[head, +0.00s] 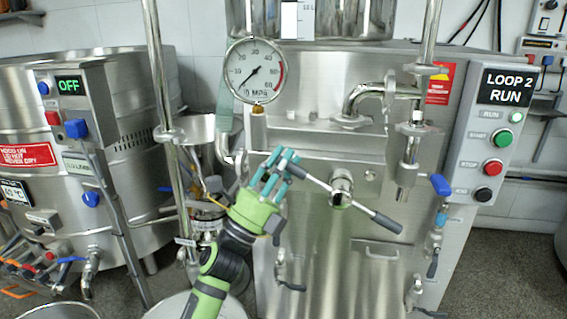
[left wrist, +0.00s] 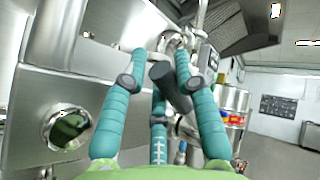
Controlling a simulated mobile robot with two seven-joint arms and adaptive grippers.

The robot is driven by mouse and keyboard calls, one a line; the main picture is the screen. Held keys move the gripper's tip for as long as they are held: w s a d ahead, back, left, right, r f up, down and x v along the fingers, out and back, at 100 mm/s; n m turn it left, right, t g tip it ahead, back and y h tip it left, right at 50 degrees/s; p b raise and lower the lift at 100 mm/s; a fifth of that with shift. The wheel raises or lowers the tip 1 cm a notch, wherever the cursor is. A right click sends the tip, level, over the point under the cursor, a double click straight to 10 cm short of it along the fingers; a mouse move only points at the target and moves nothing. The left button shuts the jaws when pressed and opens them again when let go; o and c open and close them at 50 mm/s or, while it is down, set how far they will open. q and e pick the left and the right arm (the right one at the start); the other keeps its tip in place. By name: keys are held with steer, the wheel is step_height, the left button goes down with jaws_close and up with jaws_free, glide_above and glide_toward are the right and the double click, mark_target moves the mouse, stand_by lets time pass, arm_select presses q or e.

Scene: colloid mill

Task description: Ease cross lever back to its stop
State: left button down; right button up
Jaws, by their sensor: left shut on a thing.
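The cross lever (head: 315,178) is a thin metal bar through a round hub (head: 341,190) on the steel front of the mill. It slopes from upper left down to a dark grip (head: 386,222) at lower right. My left gripper (head: 277,168), green with teal fingers, is at the bar's upper-left end and shut on it. In the left wrist view a dark grip (left wrist: 168,85) lies between the teal fingers (left wrist: 160,80). The fingers hide part of that end. My right gripper is in neither view.
A pressure gauge (head: 255,71) stands above the lever. A panel (head: 492,130) at right reads LOOP 2 RUN, with a blue-handled valve (head: 440,185) beside it. A steel kettle (head: 130,110) with an OFF display stands at left. Pipes (head: 160,90) rise near my left arm.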

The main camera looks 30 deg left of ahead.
arm_select(q)
steer(key=c, duration=0.9)
jaws_free()
steer(key=v, duration=1.2)
